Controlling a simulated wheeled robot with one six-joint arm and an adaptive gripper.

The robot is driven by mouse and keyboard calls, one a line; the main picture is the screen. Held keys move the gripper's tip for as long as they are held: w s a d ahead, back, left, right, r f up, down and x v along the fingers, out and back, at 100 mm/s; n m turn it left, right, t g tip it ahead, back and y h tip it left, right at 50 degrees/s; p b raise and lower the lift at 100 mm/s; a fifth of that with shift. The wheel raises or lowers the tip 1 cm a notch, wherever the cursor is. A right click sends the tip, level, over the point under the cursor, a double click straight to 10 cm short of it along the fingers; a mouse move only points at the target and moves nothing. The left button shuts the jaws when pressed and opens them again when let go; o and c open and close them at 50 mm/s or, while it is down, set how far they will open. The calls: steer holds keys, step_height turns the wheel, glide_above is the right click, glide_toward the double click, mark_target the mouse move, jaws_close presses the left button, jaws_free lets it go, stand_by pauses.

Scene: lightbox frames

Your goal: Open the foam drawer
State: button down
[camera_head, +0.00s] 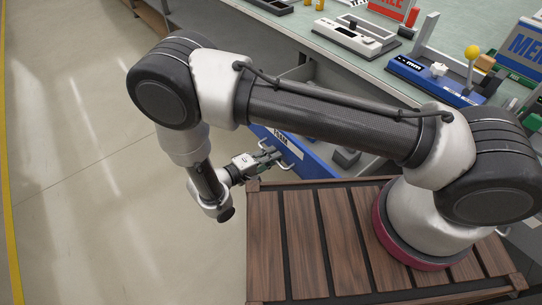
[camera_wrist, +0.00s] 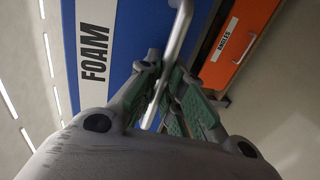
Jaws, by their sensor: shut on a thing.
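The foam drawer has a blue front (camera_head: 312,162) with a white FOAM label; it stands out from under the bench, and dark blocks (camera_head: 346,157) show inside it. In the wrist view the blue front (camera_wrist: 133,22) fills the middle, with the label (camera_wrist: 95,50) at left. Its silver bar handle (camera_wrist: 181,32) runs between the fingers. My gripper (camera_head: 272,155) is at the drawer front, shut on this handle; in the wrist view its green-padded fingers (camera_wrist: 164,84) sit on both sides of the bar. My arm hides part of the drawer in the head view.
An orange drawer front (camera_wrist: 248,32) with its own label and handle is beside the blue one in the wrist view. The green bench top (camera_head: 320,62) carries trays and fixtures. Open floor (camera_head: 90,150) lies to the left.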

steer(key=c, duration=1.5)
jaws_free()
steer(key=v, duration=1.2)
